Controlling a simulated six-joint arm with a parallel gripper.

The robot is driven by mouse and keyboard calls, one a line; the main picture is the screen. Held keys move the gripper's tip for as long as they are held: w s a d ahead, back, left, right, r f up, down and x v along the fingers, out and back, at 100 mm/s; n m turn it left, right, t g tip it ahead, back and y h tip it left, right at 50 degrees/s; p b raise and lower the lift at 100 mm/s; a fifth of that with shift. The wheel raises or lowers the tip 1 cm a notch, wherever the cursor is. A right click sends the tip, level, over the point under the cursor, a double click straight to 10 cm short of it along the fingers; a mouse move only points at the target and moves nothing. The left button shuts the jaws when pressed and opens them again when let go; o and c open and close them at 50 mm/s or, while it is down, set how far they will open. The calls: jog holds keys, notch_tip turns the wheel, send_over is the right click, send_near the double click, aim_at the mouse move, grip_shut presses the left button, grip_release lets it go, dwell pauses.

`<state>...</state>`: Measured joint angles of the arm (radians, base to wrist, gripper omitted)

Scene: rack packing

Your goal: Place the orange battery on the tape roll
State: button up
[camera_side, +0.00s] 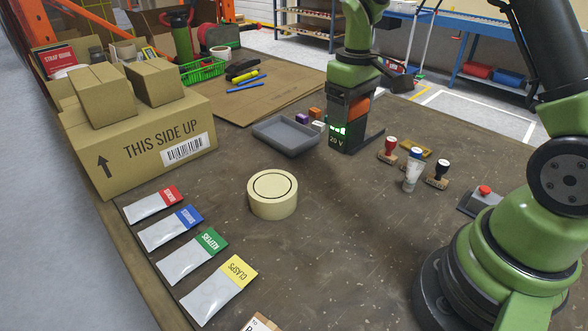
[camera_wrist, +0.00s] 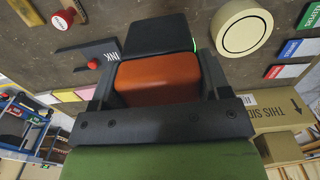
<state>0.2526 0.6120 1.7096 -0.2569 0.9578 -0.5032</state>
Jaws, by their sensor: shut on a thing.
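The orange battery (camera_side: 356,107) has an orange top and a dark lower body with green lights and "20 V" on it. My gripper (camera_side: 354,98) is shut on it from above, and in the wrist view the fingers (camera_wrist: 160,88) stand on both sides of its orange part (camera_wrist: 158,77). The battery is upright; I cannot tell whether its bottom touches the table. The cream tape roll (camera_side: 272,194) lies flat on the table, to the left and nearer the side camera, with nothing on top. It also shows at the upper right of the wrist view (camera_wrist: 242,28).
A grey tray (camera_side: 287,136) and small blocks (camera_side: 303,118) lie between the battery and the boxes. Several stamps (camera_side: 388,148) stand to the right. Labelled bags (camera_side: 219,290) lie left of and in front of the roll. A large carton (camera_side: 140,145) stands behind them.

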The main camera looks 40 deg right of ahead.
jog(key=w+a+r, duration=0.2)
jog(key=w+a, duration=0.2)
jog(key=a, duration=0.2)
send_over(272, 185)
notch_tip(272, 185, down, 3)
jog(key=shift+w+f, duration=0.1)
jog(key=shift+f, duration=2.1)
jog(key=shift+f, duration=0.15)
jog(key=o, duration=1.2)
